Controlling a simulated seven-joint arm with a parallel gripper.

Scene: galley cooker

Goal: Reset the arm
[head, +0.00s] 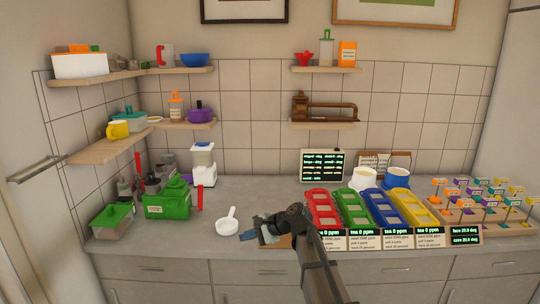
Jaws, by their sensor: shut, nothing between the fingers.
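My arm comes in from the bottom of the head view, and my gripper (250,235) is low over the front part of the grey counter (180,233). Its fingers point left and are shut with nothing between them. A small white pan or scoop with a handle (226,222) lies just left of the gripper, apart from it. A brown, flat piece (270,240) shows partly beneath the gripper; my gripper hides most of it.
Red (322,207), green (350,205), blue (381,205) and yellow (411,207) trays stand right of my arm, with display cards in front. A green box (168,203) and a white grinder-like device (203,165) stand left. Shelves line the walls. The counter behind my gripper is clear.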

